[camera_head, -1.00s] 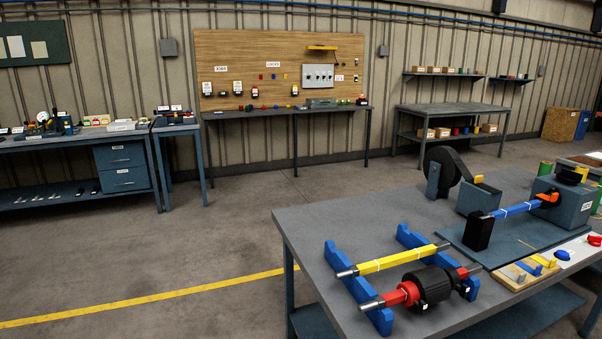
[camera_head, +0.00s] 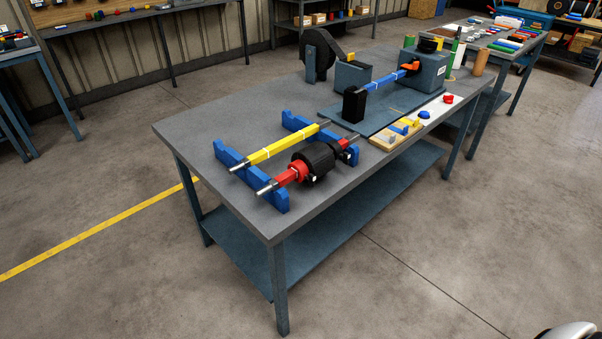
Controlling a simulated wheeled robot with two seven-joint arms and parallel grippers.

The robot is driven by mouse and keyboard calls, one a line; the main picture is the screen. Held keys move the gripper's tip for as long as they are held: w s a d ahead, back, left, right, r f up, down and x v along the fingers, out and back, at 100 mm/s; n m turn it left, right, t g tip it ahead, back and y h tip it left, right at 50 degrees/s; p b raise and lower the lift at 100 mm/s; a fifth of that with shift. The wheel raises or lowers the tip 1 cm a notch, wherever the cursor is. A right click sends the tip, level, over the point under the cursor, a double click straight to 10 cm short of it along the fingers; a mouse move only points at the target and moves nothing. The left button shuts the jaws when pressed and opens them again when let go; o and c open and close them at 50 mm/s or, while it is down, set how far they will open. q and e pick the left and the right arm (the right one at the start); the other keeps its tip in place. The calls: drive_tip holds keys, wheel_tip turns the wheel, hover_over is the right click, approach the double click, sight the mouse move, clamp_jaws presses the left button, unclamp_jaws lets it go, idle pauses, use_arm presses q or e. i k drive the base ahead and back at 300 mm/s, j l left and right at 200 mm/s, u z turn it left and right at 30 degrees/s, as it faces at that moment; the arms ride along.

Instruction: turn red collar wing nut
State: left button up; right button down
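A red shaft (camera_head: 282,179) with silver ends lies across two blue cradles (camera_head: 305,127) on the grey workbench. A red collar (camera_head: 299,170) sits around it, against the near-left side of a black roll (camera_head: 320,162). Small pale parts show by the collar and below the roll, but they are too small to tell whether either is the wing nut. More red and black parts (camera_head: 342,148) sit at the shaft's far end. Neither of my grippers is in view.
A yellow bar (camera_head: 285,147) lies parallel behind the red shaft. Farther back on the workbench (camera_head: 200,130) are a blue bar (camera_head: 385,81) in a fixture, a grey box (camera_head: 426,69) and a red knob (camera_head: 448,98). The floor in front is clear.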

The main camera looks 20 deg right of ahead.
sight(311, 178)
drive_tip(key=i+j, duration=0.3)
drive_tip(key=i, duration=0.25)
drive_tip(key=i+j, duration=0.35)
drive_tip(key=i, duration=0.2)
